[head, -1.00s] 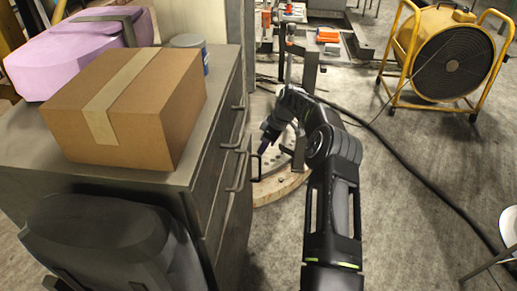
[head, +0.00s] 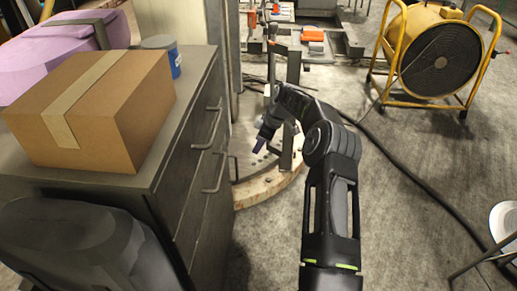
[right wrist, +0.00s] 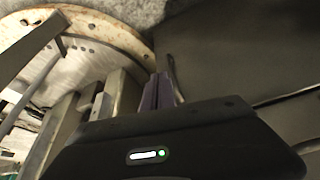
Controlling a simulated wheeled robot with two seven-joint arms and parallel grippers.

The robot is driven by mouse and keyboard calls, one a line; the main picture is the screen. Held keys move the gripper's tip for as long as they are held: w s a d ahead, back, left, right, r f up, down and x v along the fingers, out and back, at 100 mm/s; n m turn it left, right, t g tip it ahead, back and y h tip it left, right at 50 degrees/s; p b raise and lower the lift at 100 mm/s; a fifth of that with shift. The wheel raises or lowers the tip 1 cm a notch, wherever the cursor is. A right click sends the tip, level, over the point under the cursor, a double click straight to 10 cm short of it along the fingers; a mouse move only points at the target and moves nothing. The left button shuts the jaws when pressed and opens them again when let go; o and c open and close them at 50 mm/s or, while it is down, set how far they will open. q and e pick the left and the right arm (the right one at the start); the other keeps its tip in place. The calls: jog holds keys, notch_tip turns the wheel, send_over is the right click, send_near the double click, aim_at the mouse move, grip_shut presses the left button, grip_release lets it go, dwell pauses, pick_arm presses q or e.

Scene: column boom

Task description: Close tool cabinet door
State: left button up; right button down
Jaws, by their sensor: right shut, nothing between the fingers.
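The dark grey tool cabinet (head: 186,150) stands at the left in the head view, with its front facing right. Its front is seen at a steep angle, with several bar handles. One handle (head: 235,168) sits farther out, at the far edge of a lower front panel, which may be the door; how far it stands open is unclear. My right gripper (head: 259,143) is shut and empty, pointing down beyond and right of that handle, with a visible gap. Its purple fingers (right wrist: 161,92) show beside a dark panel (right wrist: 225,50) in the right wrist view. My left gripper is out of view.
A cardboard box (head: 92,112) and a blue tin (head: 163,55) are on the cabinet top. A yellow fan (head: 437,55) and black cable (head: 420,180) are at right. Floor right of my arm is mostly clear.

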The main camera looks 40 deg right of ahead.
jog(key=p+v, duration=0.1)
jog(key=v, duration=0.7)
jog(key=shift+w+r, duration=0.25)
jog(key=shift+r, duration=0.25)
jog(key=shift+d, duration=0.1)
